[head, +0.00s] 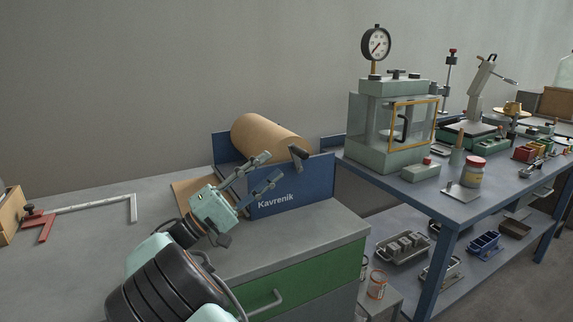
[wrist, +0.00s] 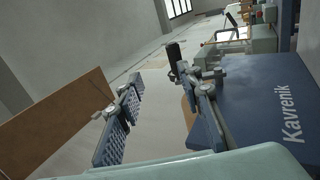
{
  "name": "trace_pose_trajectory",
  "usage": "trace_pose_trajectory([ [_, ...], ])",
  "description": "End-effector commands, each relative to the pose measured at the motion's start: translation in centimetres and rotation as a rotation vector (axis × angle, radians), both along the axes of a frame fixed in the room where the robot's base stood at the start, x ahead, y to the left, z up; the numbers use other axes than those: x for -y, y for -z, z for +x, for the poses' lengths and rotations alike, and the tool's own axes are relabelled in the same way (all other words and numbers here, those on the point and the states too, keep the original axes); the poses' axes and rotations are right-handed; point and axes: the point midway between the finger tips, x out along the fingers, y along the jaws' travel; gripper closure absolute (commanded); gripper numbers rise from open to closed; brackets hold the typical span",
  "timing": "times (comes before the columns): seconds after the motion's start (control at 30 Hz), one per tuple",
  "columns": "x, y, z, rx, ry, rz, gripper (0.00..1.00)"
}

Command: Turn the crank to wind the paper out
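The blue paper holder (head: 290,195), marked Kavrenik, stands on the bench and carries a roll of brown paper (head: 262,133). A brown sheet (head: 187,196) lies at its left side. The crank (head: 299,154), with a dark handle, sits at the upper edge of the marked side plate. In the wrist view a dark handle (wrist: 173,51) shows just past the right finger. My gripper (head: 270,164) is open and empty in front of the side plate, left of the crank. Its two fingers (wrist: 154,78) stand well apart in the wrist view. I cannot tell whether a finger touches the crank.
A grey-green press with a dial gauge (head: 376,43) stands on the blue table at right, near a jar (head: 475,172). A red and white square (head: 90,210) lies on the bench at left. The bench's front right is clear above the green drawer (head: 285,285).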

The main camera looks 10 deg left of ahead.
Motion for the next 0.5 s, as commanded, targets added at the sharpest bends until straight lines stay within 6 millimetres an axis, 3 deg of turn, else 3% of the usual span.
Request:
trace_pose_trajectory([
  [0.2,-4.0,0.0,-2.6,0.000,-0.001,0.000,0.66],
  [0.5,-6.0,0.0,-4.0,0.000,0.001,0.000,0.66],
])
